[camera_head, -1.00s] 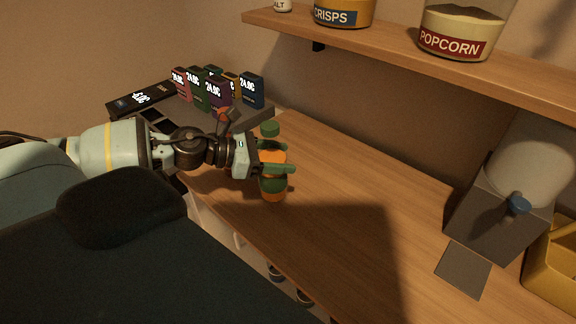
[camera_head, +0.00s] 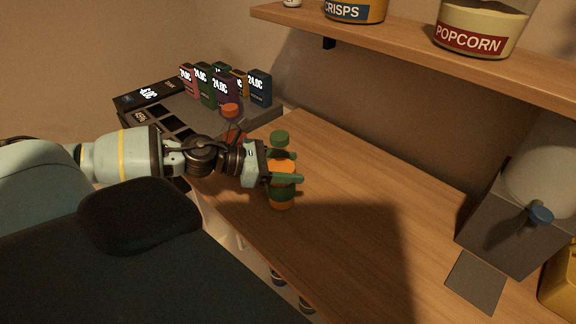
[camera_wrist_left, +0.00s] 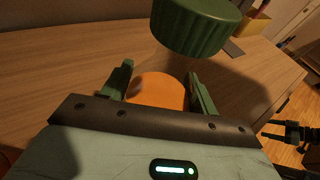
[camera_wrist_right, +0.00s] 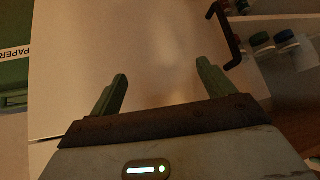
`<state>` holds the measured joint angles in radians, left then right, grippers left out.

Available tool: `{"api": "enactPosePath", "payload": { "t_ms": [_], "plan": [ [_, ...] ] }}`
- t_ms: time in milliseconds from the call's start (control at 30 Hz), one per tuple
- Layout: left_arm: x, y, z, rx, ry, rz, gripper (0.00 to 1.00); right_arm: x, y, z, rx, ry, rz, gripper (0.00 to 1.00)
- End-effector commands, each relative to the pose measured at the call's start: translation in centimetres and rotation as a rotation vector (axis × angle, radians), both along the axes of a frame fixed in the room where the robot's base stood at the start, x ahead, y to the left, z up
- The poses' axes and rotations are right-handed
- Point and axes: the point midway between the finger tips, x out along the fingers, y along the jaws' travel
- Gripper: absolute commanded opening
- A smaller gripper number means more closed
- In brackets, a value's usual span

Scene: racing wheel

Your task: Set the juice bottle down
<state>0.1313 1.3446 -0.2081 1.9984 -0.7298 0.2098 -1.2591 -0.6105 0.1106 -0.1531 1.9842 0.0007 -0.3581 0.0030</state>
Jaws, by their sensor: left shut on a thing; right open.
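The juice bottle (camera_head: 281,188) is orange with a green cap and a dark green band, and it is upright at the left part of the wooden counter (camera_head: 350,230). My left gripper (camera_head: 287,180) is shut around its body, below the cap. In the left wrist view the cap (camera_wrist_left: 195,25) rises above the orange body (camera_wrist_left: 158,91) between the fingers (camera_wrist_left: 160,88). I cannot tell whether the bottle's base touches the counter. My right gripper shows only in the right wrist view (camera_wrist_right: 160,88); it is open and empty, in front of a pale panel.
A dark display stand with several small boxes (camera_head: 221,90) is left of the bottle, beside a red-topped item (camera_head: 231,112). A shelf (camera_head: 400,38) with jars hangs above. A grey dispenser (camera_head: 515,225) stands at right. The middle of the counter is clear.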

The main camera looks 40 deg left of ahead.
Motion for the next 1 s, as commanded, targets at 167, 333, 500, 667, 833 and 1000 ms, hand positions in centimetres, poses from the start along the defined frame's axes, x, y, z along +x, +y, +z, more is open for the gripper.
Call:
{"api": "enactPosePath", "payload": {
  "t_ms": [167,333,500,667,833,1000],
  "plan": [
    [0.0,0.0,-0.2,-0.001,-0.002,0.001,0.24,0.0,-0.1,0.0,-0.004,-0.001,0.004,0.81],
    [0.0,0.0,-0.4,0.000,0.000,0.000,0.77,0.0,-0.2,0.0,-0.006,-0.001,0.007,0.81],
    [0.0,0.0,-0.4,0.000,0.000,0.000,0.81,0.0,-0.2,0.0,-0.006,-0.001,0.007,0.81],
    [0.0,0.0,-0.3,0.000,0.000,0.000,0.81,0.1,-0.2,0.0,-0.005,-0.001,0.006,0.81],
    [-0.3,0.2,0.3,-0.001,0.000,0.000,0.81,0.6,-0.2,0.6,-0.005,-0.016,0.005,0.81],
    [-1.1,0.9,0.9,-0.001,-0.003,0.001,0.81,1.7,-0.1,2.1,-0.004,-0.049,0.002,0.81]
  ]
}}
